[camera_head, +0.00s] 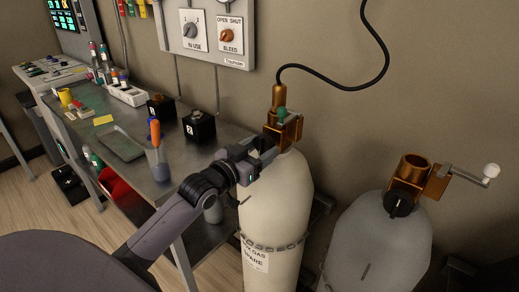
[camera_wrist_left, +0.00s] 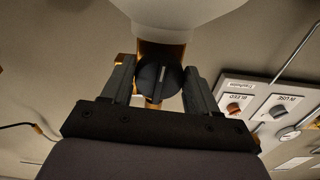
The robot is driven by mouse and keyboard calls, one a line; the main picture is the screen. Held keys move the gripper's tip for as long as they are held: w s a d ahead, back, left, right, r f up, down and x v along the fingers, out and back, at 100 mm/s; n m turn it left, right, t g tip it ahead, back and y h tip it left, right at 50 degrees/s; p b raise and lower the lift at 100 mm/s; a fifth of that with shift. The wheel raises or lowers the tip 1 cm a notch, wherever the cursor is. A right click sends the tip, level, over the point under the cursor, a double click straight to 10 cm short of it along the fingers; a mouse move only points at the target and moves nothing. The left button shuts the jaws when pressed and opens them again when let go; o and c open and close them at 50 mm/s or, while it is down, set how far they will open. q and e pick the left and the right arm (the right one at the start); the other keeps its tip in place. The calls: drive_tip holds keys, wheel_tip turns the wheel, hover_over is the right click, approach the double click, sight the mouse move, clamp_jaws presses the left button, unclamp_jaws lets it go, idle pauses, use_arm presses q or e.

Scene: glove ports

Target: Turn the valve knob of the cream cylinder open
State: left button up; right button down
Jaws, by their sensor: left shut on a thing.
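The cream cylinder (camera_head: 275,215) stands upright against the wall, with a paper label low on its front. A brass valve block (camera_head: 291,130) with a green top sits on its neck, and a black hose rises from it. My left gripper (camera_head: 266,146) reaches the front of the valve and mostly hides the knob in the head view. In the left wrist view the round black valve knob (camera_wrist_left: 158,80), with a pale line on its face, sits between the fingers of my left gripper (camera_wrist_left: 158,84), which is shut on it. My right gripper is not in view.
A second, greyer cylinder (camera_head: 380,245) with its own black knob (camera_head: 399,204) and a crank handle stands to the right. A metal bench (camera_head: 130,185) with a tray, black boxes and an orange-handled tool is on the left. A wall panel (camera_head: 211,32) hangs above.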

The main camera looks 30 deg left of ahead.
use_arm(q)
drive_tip(key=o, duration=1)
drive_tip(key=shift+s, duration=0.1)
drive_tip(key=shift+s+a+b, duration=0.15)
drive_tip(key=shift+s+b, duration=0.15)
drive_tip(key=shift+s, duration=1.45)
drive_tip(key=shift+s+a+b, duration=0.1)
drive_tip(key=shift+s+b, duration=0.15)
drive_tip(key=shift+s, duration=1.5)
